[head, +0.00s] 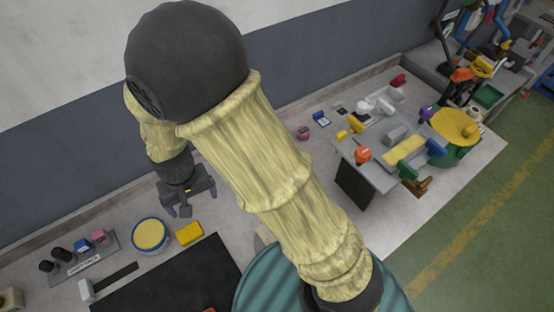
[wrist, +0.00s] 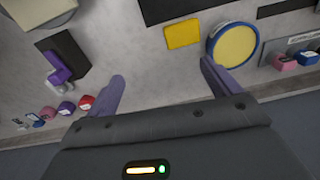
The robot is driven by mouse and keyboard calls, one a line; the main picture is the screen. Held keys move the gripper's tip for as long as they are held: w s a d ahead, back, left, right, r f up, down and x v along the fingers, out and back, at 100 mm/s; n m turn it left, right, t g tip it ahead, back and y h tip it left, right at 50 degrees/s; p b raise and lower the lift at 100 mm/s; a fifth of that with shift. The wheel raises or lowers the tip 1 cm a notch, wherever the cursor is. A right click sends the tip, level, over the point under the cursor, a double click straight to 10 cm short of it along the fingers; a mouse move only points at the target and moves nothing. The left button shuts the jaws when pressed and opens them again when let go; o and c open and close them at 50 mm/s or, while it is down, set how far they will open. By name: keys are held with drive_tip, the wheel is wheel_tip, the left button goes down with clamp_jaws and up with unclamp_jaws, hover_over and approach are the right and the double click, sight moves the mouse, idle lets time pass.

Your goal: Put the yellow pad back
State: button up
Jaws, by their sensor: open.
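A yellow square pad (head: 189,233) lies flat on the pale worktop, just right of a round blue-rimmed dish with a yellow face (head: 150,235). In the wrist view the pad (wrist: 183,34) lies beyond my fingertips, and the dish (wrist: 233,45) is right beside it. My gripper (head: 186,208) hangs above the worktop, behind the pad in the head view. In the wrist view its two purple fingers (wrist: 163,76) are spread apart with nothing between them. The gripper does not touch the pad.
A labelled rack (head: 85,258) with dark, blue and pink pieces stands at the left. A black mat (head: 165,285) lies in front of the pad. The wall is close behind. A grey fixture (head: 375,175) with coloured knobs stands at the right. My arm hides the middle of the worktop.

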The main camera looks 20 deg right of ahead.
drive_tip(key=d+r+m+t, duration=0.1)
drive_tip(key=d+r, duration=0.3)
drive_tip(key=d, duration=0.8)
drive_tip(key=s+d+r+m+t, duration=0.1)
drive_tip(key=d+r, duration=0.4)
drive_tip(key=d, duration=0.7)
drive_tip(key=shift+s+d+m, duration=0.3)
drive_tip(key=shift+d+m, duration=0.05)
drive_tip(key=shift+m, duration=0.05)
